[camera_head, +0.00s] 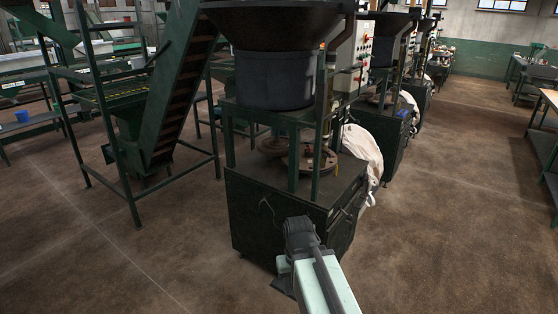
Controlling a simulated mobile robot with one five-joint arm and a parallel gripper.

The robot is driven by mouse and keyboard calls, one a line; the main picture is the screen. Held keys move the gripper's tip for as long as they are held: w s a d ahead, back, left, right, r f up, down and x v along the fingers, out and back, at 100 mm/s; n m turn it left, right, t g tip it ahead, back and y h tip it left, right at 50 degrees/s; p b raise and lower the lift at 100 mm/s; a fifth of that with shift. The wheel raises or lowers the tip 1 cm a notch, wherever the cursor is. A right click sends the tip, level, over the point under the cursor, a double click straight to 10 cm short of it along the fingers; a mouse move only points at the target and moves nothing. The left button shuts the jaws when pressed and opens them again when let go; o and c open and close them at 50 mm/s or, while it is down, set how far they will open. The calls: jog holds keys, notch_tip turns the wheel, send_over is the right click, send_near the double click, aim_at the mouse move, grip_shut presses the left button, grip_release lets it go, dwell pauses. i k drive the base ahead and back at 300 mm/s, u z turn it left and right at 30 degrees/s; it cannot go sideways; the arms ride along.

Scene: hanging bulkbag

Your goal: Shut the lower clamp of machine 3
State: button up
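The nearest machine has a dark hopper (272,75) above a green frame and a black cabinet (275,215). Round brown metal discs (308,158) sit on the cabinet top. A white bag (362,150) hangs at its far right side. I cannot read a number on any machine, and I cannot make out a lower clamp. My arm reaches in from the bottom, and its dark end with my gripper (299,234) is in front of the cabinet's lower right part. The fingers cannot be told apart, and whether they touch anything is unclear.
A green inclined conveyor (180,90) stands left of the nearest machine. More similar machines (388,95) line up behind it. A grey control box with buttons (352,55) is beside the hopper. Open brown floor (450,200) lies to the right, with a workbench (548,140) at the right edge.

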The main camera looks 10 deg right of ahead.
aim_at(326, 155)
jog(key=u, duration=0.45)
jog(key=i, duration=1)
